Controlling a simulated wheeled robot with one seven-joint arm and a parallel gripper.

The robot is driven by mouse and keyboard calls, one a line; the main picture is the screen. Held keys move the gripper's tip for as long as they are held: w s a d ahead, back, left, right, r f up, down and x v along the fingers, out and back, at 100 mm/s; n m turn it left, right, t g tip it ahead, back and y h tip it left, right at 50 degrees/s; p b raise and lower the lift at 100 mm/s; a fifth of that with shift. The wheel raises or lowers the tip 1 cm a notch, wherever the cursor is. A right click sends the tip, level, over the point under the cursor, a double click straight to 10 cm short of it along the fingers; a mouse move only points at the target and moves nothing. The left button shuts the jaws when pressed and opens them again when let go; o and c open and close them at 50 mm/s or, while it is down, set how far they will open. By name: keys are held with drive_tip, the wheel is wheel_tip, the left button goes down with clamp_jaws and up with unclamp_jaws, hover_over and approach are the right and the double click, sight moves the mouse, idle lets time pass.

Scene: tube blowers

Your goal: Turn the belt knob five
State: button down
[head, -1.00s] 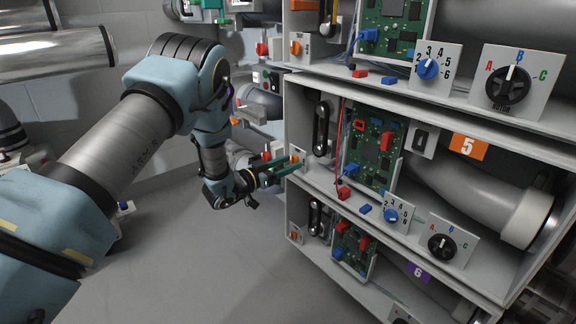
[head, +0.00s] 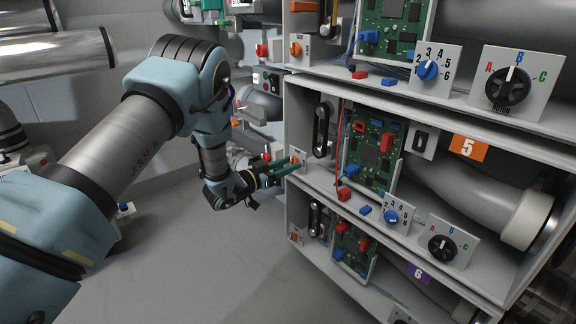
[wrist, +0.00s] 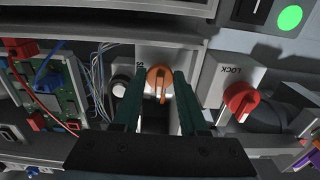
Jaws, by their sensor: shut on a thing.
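The belt knob five is an orange knob (wrist: 160,84) with a raised bar, on a pale plate at the left end of the shelf with the orange number 5 label (head: 468,147). In the wrist view its bar stands nearly upright in the picture. My gripper (wrist: 160,92) has dark green fingers, one on each side of the knob, and is shut on it. In the head view my gripper (head: 286,166) reaches the shelf's left edge from the left. The fingers partly hide the knob there.
A red knob (wrist: 240,100) on a plate marked LOCK is close to the right finger in the wrist view. A green circuit board (head: 372,150), a blue dial (head: 391,216) and a black rotor knob (head: 441,246) stand along the same shelf.

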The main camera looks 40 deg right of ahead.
drive_tip(key=shift+m+b, duration=4.75)
drive_tip(key=shift+m, duration=4.25)
drive_tip(key=c, duration=0.7)
unclamp_jaws()
drive_tip(key=shift+c, duration=0.2)
drive_tip(key=shift+w+r, duration=0.1)
drive_tip(key=a+p, duration=0.2)
drive_tip(key=a, duration=0.9)
drive_tip(key=shift+w, duration=0.25)
